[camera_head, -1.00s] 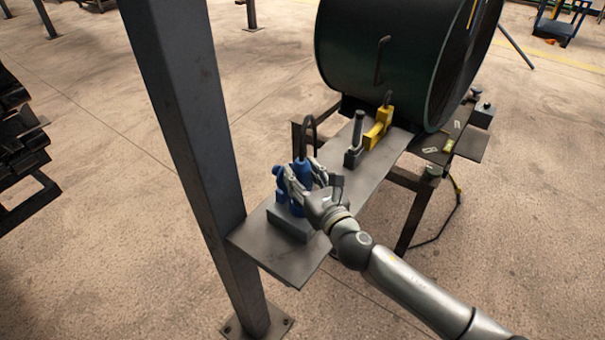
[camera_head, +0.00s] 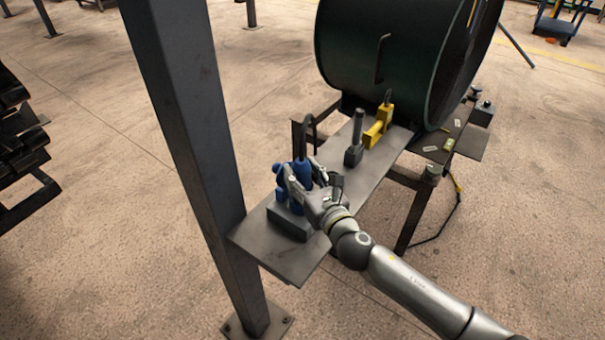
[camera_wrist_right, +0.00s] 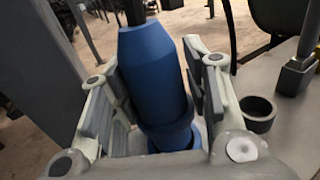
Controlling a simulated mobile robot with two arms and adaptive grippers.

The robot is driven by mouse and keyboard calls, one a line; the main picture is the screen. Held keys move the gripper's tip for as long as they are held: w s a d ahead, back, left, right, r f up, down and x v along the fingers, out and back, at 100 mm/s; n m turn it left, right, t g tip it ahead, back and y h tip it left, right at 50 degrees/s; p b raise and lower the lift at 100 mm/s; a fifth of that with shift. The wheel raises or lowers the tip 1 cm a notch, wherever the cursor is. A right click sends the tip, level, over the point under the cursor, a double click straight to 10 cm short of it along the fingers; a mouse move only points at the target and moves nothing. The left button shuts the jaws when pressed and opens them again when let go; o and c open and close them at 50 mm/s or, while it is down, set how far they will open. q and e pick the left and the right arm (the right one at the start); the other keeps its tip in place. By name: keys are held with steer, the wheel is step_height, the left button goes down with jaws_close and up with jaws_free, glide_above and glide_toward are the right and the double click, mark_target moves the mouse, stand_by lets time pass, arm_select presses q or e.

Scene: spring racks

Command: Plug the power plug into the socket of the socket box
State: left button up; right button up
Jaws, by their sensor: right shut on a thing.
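The blue power plug (camera_head: 302,171) stands about upright, with a black cable looping from its top. My right gripper (camera_head: 305,181) is shut on it. In the right wrist view the plug (camera_wrist_right: 152,80) sits between the fingers of my gripper (camera_wrist_right: 160,110). The socket box (camera_head: 289,224) is a dark grey block with blue socket parts on top, near the front end of the metal shelf. The plug is directly over or in a socket; its lower end is hidden by the fingers, so I cannot tell how deep it sits. My left gripper is not in view.
The grey shelf (camera_head: 268,250) meets a steel post (camera_head: 190,150) at its left. Behind the box stand a dark upright handle (camera_head: 356,140) and a yellow clamp-like part (camera_head: 379,128). A large green drum (camera_head: 380,60) rises at the back.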

steer(key=shift+f+b, duration=1.6)
steer(key=shift+f, duration=0.4)
steer(key=o, duration=1.2)
steer(key=v, duration=1.2)
steer(key=shift+d, duration=0.1)
